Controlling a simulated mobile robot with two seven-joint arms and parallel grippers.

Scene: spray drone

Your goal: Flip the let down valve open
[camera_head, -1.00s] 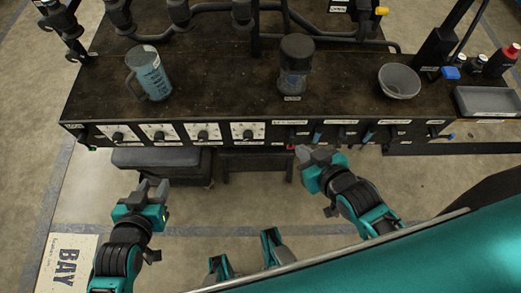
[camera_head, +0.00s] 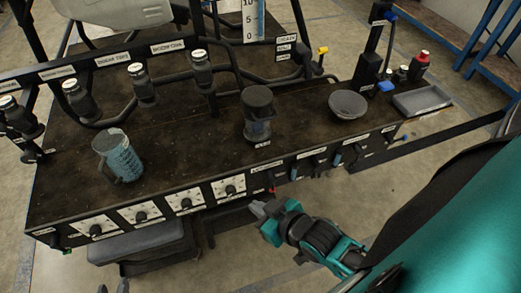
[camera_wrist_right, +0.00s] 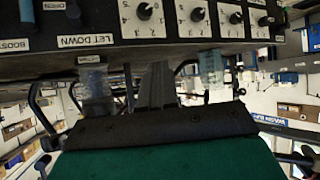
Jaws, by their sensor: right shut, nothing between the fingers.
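The let down valve (camera_head: 272,188) shows in the head view as a small red-tipped fitting on the bench's front panel, right of the dials. In the right wrist view the "LET DOWN" label (camera_wrist_right: 85,40) is readable, with a dark fitting (camera_wrist_right: 75,13) above it. Whether the valve is open is too small to tell. My right gripper (camera_head: 258,208) is shut and empty, just below and in front of the red tip; contact cannot be told. Its grey fingers also show in the wrist view (camera_wrist_right: 155,85).
The dark bench (camera_head: 190,150) carries a blue measuring jug (camera_head: 119,158), a dark-lidded container (camera_head: 257,112) and a grey bowl (camera_head: 348,104). Several dials line the panel's left, and blue levers (camera_head: 337,160) lie right of the valve.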

